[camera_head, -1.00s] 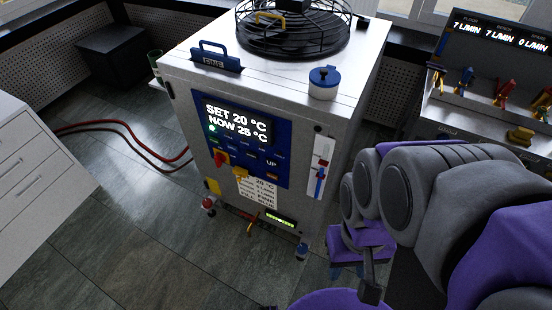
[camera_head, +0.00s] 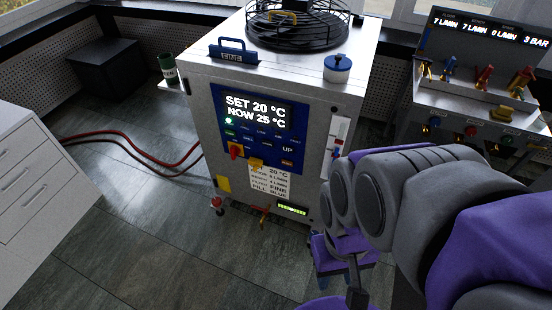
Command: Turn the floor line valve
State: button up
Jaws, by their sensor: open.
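The valve panel (camera_head: 470,88) stands at the right, with a readout strip (camera_head: 490,32) showing 7, 7 and 0 L/MIN and 3 BAR. The small label over the leftmost readout seems to say FLOOR. Below it is a blue valve handle (camera_head: 449,66), with a red handle (camera_head: 484,76) and an orange-yellow handle (camera_head: 521,78) to its right. My gripper (camera_head: 343,262) hangs low in front of the chiller's right side, partly hidden by my arm. It is open, appears empty, and is well apart from the valve handles.
A chiller cabinet (camera_head: 207,103) with a caged fan (camera_head: 297,25) stands in the middle, reading SET 20, NOW 25. Red hoses (camera_head: 130,143) lie on the floor at left. White drawers (camera_head: 40,185) stand at far left. The floor (camera_head: 150,235) before the chiller is clear.

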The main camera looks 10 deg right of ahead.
aim_at(434, 122)
jog(key=z, duration=1.55)
jog(key=i+l+u, duration=0.15)
jog(key=i+l, duration=0.3)
jog(key=i+l+u, duration=0.15)
jog(key=i+l, duration=0.4)
jog(key=i+l+u, duration=0.15)
jog(key=i+l, duration=0.4)
jog(key=i+l+u, duration=0.15)
jog(key=i+l, duration=0.3)
jog(key=l, duration=0.25)
